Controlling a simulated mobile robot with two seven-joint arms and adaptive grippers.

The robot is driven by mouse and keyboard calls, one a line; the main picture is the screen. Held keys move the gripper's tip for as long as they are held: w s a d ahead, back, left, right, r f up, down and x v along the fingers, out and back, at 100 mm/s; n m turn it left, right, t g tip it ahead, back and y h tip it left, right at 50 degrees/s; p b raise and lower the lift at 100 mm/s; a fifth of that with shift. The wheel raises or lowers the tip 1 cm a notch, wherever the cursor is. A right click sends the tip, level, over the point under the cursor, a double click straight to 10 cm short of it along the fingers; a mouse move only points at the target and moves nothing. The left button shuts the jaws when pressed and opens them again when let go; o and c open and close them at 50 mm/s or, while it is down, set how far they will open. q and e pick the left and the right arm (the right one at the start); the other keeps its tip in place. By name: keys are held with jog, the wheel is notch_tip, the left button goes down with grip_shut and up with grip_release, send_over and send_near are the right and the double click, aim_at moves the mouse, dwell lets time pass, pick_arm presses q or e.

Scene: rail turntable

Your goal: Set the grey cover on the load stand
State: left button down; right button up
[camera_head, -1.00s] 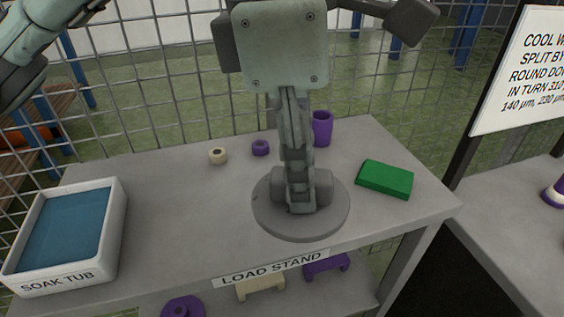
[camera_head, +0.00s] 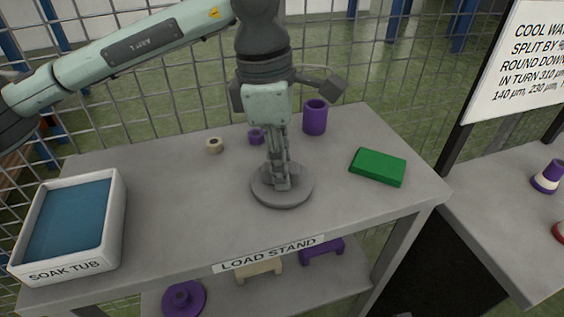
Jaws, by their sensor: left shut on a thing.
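The grey cover (camera_head: 300,192) is a round flat disc with a raised middle part. My left gripper (camera_head: 281,178) points down and is shut on that middle part, partly hiding it. The cover looks level, over the middle of the load stand (camera_head: 185,200), a grey table with its name on the front edge. I cannot tell whether the cover touches the top or hangs just above it. My right gripper is not in view.
A soak tub (camera_head: 118,225) stands at the left. A beige ring (camera_head: 215,146), a small purple ring (camera_head: 256,136) and a purple cup (camera_head: 315,118) are behind the cover. A green block (camera_head: 378,167) lies to its right. A wire fence (camera_head: 170,100) stands behind.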

pick_arm(q)
jog(key=shift+f, duration=0.1)
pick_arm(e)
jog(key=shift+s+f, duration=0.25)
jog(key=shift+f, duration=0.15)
pick_arm(q)
jog(key=shift+f, duration=0.15)
jog(key=c, duration=1.6)
grip_release()
jog(key=shift+c, duration=0.2)
jog(key=o, duration=0.3)
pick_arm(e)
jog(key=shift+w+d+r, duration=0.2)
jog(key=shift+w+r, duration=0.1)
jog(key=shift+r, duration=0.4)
